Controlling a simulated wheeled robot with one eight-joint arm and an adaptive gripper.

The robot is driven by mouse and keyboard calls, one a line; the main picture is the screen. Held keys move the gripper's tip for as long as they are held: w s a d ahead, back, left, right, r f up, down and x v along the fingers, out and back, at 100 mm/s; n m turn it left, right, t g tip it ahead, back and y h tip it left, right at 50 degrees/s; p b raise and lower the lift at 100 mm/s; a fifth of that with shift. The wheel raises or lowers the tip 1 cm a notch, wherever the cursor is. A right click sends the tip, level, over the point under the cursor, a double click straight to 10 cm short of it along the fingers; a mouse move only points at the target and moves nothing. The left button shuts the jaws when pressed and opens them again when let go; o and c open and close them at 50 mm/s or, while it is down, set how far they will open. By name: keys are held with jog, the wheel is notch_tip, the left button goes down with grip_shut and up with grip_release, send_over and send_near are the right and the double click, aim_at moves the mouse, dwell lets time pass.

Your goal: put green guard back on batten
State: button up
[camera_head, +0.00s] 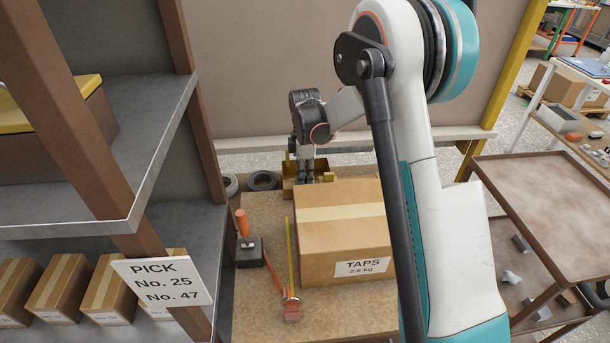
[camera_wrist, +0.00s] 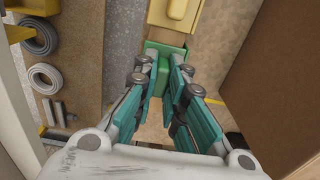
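In the wrist view the green guard (camera_wrist: 164,60) lies between my gripper's (camera_wrist: 168,72) two fingers, which appear closed on its sides. A short brown wooden strip (camera_wrist: 168,38), which looks like part of the batten, shows just beyond it. I cannot tell whether the guard is around the strip or only over it. A yellow block (camera_wrist: 178,13) stands beyond the strip. In the head view my gripper (camera_head: 305,178) points down at the far end of the bench, beside yellow parts (camera_head: 290,176). The guard cannot be made out there.
A cardboard box marked TAPS (camera_head: 340,235) sits on the bench close in front of my gripper. Dark and grey rings (camera_head: 263,181) lie left of it. Shelving (camera_head: 150,140) rises at the left.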

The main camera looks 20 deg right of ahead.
jog(key=o, duration=0.5)
notch_tip(320, 180, up, 12)
jog(key=s+r+m+t, duration=0.2)
jog(key=s+r+m, duration=0.2)
jog(key=s+r, duration=0.35)
jog(key=s+a+m+t, duration=0.2)
jog(key=s+m+t, duration=0.3)
jog(key=s, duration=2)
jog(key=shift+r+m, duration=0.25)
jog(key=shift+m, duration=3.15)
